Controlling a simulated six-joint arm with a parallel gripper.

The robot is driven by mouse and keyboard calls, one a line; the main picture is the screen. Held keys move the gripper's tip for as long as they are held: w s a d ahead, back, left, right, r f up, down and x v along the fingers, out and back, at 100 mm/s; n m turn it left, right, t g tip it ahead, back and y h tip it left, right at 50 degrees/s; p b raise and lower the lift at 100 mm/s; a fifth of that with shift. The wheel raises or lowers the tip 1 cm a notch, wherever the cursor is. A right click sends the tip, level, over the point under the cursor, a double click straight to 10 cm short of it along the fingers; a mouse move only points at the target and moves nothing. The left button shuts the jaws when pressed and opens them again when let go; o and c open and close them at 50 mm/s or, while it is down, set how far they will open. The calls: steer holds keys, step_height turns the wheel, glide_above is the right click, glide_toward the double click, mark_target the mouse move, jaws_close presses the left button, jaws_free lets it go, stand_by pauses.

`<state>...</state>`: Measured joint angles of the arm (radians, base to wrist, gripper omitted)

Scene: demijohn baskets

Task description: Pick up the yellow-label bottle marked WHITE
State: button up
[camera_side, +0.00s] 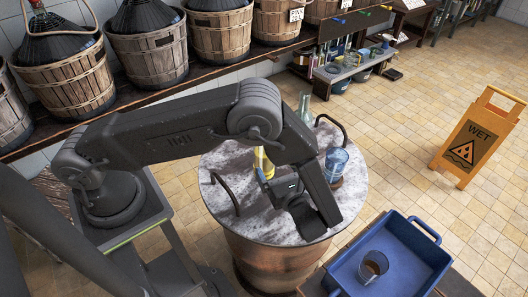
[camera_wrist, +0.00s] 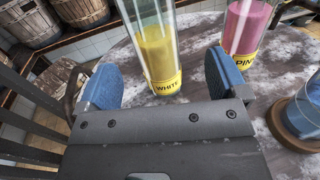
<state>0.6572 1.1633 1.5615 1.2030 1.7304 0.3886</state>
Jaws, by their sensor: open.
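The bottle marked WHITE (camera_wrist: 158,48) holds yellow liquid and has a yellow label low on its front. It stands upright on the round marbled tabletop. In the side view the bottle (camera_side: 264,164) is mostly hidden behind my arm. My gripper (camera_wrist: 162,84) is open, with blue pads to the left and right of the bottle in the wrist view. The bottle stands between or just beyond the fingertips; I cannot tell which. A gap shows on each side, and nothing is held.
A pink bottle (camera_wrist: 246,24) labelled PIN… stands right of the WHITE bottle. A blue glass (camera_side: 336,163) stands near the table's right edge. A clear bottle (camera_side: 304,108) is at the back. The tabletop (camera_side: 222,160) has raised dark handles. A blue tray (camera_side: 416,256) sits front right.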

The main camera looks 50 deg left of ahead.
steer(key=x, duration=0.7)
steer(key=shift+s+a, duration=0.3)
steer(key=shift+a, duration=0.1)
steer(key=shift+r, duration=0.15)
steer(key=c, duration=1.4)
steer(key=shift+o, duration=0.2)
steer(key=shift+r, duration=0.2)
steer(key=s+a+r, duration=0.5)
steer(key=a+r, duration=0.5)
steer(key=shift+a+r, duration=0.15)
steer(key=shift+r, duration=0.1)
steer(key=shift+s, duration=0.15)
